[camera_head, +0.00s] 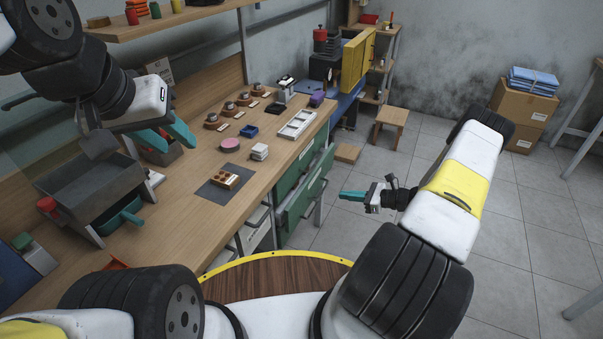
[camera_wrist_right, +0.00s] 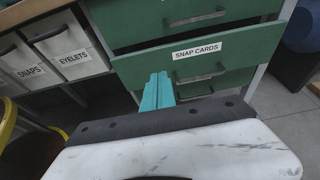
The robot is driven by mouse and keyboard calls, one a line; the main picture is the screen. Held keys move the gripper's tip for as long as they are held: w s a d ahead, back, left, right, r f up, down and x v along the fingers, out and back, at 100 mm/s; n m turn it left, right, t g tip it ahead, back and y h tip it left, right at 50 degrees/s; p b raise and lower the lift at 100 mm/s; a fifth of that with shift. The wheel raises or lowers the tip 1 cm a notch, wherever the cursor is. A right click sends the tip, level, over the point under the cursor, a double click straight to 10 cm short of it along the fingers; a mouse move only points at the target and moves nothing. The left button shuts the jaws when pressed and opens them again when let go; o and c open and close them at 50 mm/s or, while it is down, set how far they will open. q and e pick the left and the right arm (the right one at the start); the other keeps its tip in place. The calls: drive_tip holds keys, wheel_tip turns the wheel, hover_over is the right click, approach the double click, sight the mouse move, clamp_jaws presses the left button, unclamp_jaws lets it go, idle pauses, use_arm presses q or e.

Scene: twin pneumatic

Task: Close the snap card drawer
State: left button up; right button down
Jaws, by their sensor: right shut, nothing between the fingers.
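The snap card drawer (camera_wrist_right: 235,50) has a green front, a white SNAP CARDS label and a dark handle (camera_wrist_right: 200,74). In the right wrist view its front stands forward of the green front above. In the head view the drawer (camera_head: 304,199) sticks out from the bench's right side. My right gripper (camera_head: 350,196) is shut and empty, over the floor to the right of the drawer and apart from it. Its teal fingers (camera_wrist_right: 158,80) point toward the drawer front in the wrist view. My left gripper (camera_head: 179,146) is open and empty above the bench's left part.
Another green drawer front (camera_head: 290,178) sits above it, and one (camera_wrist_right: 215,87) below. White bins marked SNAPS (camera_wrist_right: 24,67) and EYELETS (camera_wrist_right: 70,45) stand left. The wooden bench (camera_head: 215,170) carries small parts and trays.

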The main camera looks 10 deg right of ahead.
approach(302, 186)
drive_tip(key=w+a+f, duration=0.1)
drive_tip(key=a, duration=0.1)
drive_tip(key=w+a+f, duration=0.1)
drive_tip(key=f, duration=0.1)
drive_tip(key=shift+a, duration=0.35)
drive_tip(key=shift+w+a, duration=0.25)
drive_tip(key=shift+a, duration=0.1)
drive_tip(key=shift+w+a, duration=0.6)
drive_tip(key=shift+a, duration=0.3)
drive_tip(key=shift+w+a, duration=0.65)
drive_tip(key=shift+a, duration=0.25)
drive_tip(key=shift+r, duration=0.1)
